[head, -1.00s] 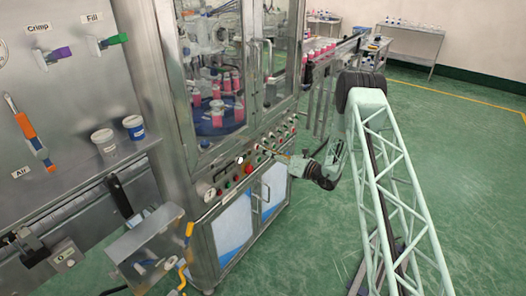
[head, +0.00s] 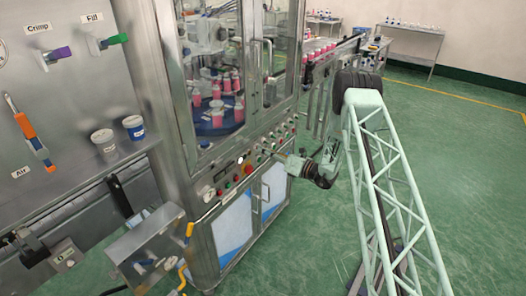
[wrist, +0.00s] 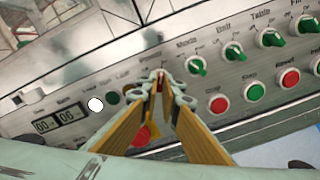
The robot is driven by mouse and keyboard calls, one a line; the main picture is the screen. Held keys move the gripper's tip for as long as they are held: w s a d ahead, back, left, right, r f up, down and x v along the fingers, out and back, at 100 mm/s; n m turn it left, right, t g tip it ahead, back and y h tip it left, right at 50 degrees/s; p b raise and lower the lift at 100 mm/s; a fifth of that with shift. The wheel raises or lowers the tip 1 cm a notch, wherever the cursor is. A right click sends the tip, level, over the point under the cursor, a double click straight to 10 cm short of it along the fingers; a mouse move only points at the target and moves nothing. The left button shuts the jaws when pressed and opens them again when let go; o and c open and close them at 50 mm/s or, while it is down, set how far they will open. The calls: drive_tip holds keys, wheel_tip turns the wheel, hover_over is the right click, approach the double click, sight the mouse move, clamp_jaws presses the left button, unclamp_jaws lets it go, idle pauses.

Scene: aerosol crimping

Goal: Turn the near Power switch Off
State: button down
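The near control panel (wrist: 235,85) fills the wrist view, with labelled knobs in its upper row. My gripper (wrist: 160,80) has its tan fingers converging with the tips nearly together, right at the panel under a label that seems to read Power. The Power switch there is hidden behind the fingertips, so I cannot tell its setting or whether the tips touch it. A small reddish spot shows at the tips. In the head view my gripper (head: 281,158) is at the panel front, its fingertips hard to make out.
A lit white lamp (wrist: 95,104) and a dark green lamp (wrist: 113,98) sit left of my fingers. A red button (wrist: 141,134) shows beneath them. Green knobs (wrist: 197,65) and red and green push buttons (wrist: 220,104) lie to the right. Glass doors (head: 265,60) stand above.

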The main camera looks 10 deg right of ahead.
drive_tip(key=shift+n+b, duration=5.25)
drive_tip(key=shift+n, duration=0.65)
drive_tip(key=c, duration=2.9)
unclamp_jaws()
drive_tip(key=shift+o, duration=0.2)
drive_tip(key=shift+s+d, duration=0.1)
